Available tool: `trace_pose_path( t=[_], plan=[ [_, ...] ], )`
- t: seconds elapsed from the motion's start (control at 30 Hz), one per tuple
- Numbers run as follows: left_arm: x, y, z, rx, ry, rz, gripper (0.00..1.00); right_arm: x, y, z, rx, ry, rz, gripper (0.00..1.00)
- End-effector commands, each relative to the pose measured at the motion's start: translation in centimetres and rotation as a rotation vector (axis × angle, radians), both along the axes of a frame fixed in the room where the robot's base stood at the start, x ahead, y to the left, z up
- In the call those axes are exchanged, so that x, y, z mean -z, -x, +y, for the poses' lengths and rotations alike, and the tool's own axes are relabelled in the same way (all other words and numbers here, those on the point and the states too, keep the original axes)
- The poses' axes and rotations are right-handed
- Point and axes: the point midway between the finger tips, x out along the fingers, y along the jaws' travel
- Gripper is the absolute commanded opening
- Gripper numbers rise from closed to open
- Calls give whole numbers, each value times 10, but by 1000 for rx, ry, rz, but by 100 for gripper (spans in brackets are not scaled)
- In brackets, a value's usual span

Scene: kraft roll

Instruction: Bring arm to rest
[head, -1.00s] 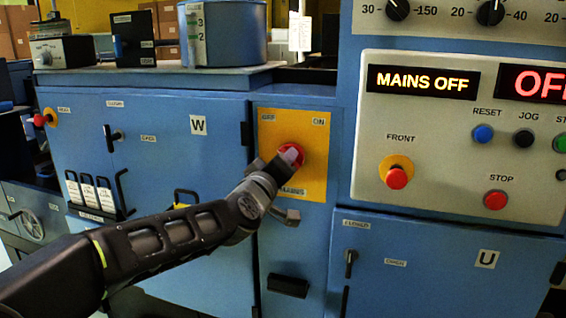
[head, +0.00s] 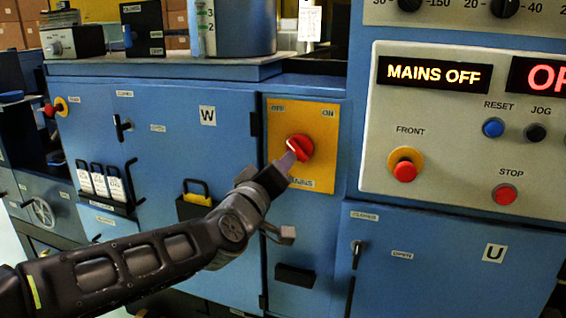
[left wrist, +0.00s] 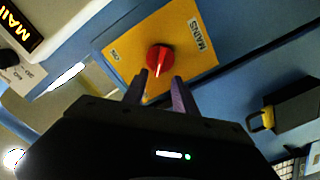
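My left arm reaches in from the left in the head view. My left gripper (head: 284,165) is just in front of the lower left of the red mains knob (head: 299,148), on a yellow plate (head: 322,172) marked OFF, ON and MAINS. In the left wrist view the two fingers of my left gripper (left wrist: 161,92) stand apart with nothing between them. The red knob (left wrist: 159,58) shows beyond their tips, apart from them. The display (head: 434,74) reads MAINS OFF. My right gripper is not in view.
The control panel (head: 450,140) with buttons stands out on the right. Cabinet doors marked W (head: 207,115) and U (head: 494,253) carry handles. A black bracket (head: 296,275) juts out below the mains plate.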

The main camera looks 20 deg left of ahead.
Motion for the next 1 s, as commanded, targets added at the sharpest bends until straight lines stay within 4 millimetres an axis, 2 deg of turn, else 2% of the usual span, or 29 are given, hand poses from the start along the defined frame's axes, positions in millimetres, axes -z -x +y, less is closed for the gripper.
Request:
trace_pose_path(
  t=[0.27,0.37,0.47,0.57,0.67,0.7,0.77,0.8,0.87,0.9,0.97,1.0],
  plan=[
    [1,0,-2,8,-12,0,34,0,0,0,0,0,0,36],
    [16,1,-13,38,-63,17,34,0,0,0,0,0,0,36],
    [53,-3,-29,77,-119,73,34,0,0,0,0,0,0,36],
    [110,-6,-46,126,-186,163,34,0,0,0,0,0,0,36],
    [185,-4,-62,185,-254,283,34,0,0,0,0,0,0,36],
    [218,0,-67,212,-280,338,34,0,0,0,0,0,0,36],
    [267,10,-75,254,-315,420,34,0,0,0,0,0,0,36],
    [299,19,-79,282,-335,475,34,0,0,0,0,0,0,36],
    [346,36,-84,326,-360,560,34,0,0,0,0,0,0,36],
    [377,50,-87,357,-374,616,34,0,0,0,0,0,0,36],
    [421,73,-91,403,-389,701,34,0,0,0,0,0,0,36],
    [449,92,-94,435,-395,759,34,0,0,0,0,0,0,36]
  ],
)
